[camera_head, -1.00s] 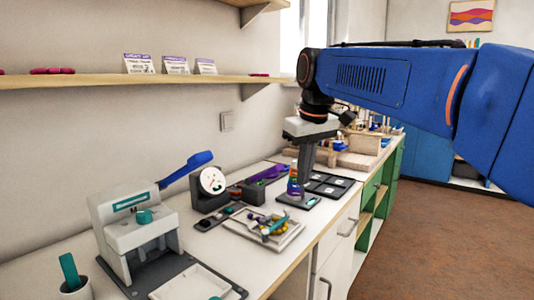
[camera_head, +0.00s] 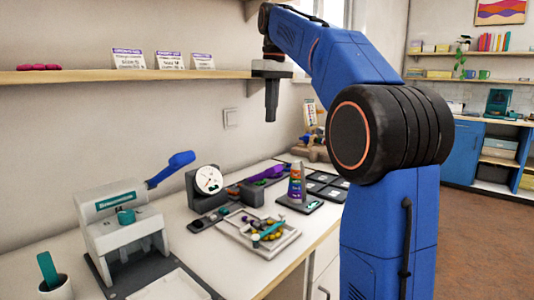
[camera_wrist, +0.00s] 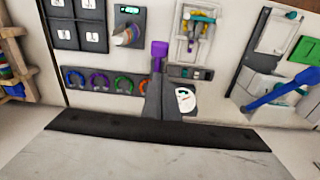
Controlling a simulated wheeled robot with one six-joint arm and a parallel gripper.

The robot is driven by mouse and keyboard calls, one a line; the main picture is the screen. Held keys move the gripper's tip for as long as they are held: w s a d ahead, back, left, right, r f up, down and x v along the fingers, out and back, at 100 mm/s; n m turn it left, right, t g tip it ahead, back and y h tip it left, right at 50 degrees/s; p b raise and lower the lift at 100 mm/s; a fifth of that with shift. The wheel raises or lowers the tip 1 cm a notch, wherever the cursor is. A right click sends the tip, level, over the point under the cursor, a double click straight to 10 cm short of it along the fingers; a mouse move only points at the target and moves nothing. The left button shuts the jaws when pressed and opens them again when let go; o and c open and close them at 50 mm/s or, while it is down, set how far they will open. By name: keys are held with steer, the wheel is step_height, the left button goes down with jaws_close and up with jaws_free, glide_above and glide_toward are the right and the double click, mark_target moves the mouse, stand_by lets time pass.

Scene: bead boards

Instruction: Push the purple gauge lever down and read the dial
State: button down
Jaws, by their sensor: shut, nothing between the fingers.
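My gripper (camera_head: 271,115) points down, shut and empty, high above the counter near the shelf's right end. The gauge's round white dial (camera_head: 209,180) stands upright in a dark housing below and left of it; its reading is too small to make out. In the wrist view the dial (camera_wrist: 186,99) is just right of my gripper's fingers (camera_wrist: 160,82). The purple lever (camera_wrist: 159,53) shows beyond the fingertips, its lower part hidden behind them. A purple shape, probably the lever, shows in the head view (camera_head: 268,174). My gripper appears apart from it.
A white press (camera_head: 122,225) with a blue handle (camera_head: 172,168) stands left of the gauge. A tray of beads (camera_head: 262,252), a coloured cone (camera_head: 295,180) and dark panels lie nearby. A shelf (camera_head: 120,75) runs along the wall beside my gripper.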

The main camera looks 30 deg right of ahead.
steer(key=shift+w+r, duration=0.25)
steer(key=shift+w, duration=0.3)
steer(key=f, duration=1)
steer(key=shift+w+a, duration=0.1)
steer(key=shift+w, duration=0.15)
steer(key=f, duration=0.1)
steer(key=s, duration=0.1)
steer(key=f, duration=0.1)
steer(key=shift+s+d+f, duration=0.2)
steer(key=shift+d+f, duration=0.1)
steer(key=shift+s+d+f, duration=0.1)
steer(key=shift+s+f, duration=0.1)
steer(key=shift+f, duration=0.25)
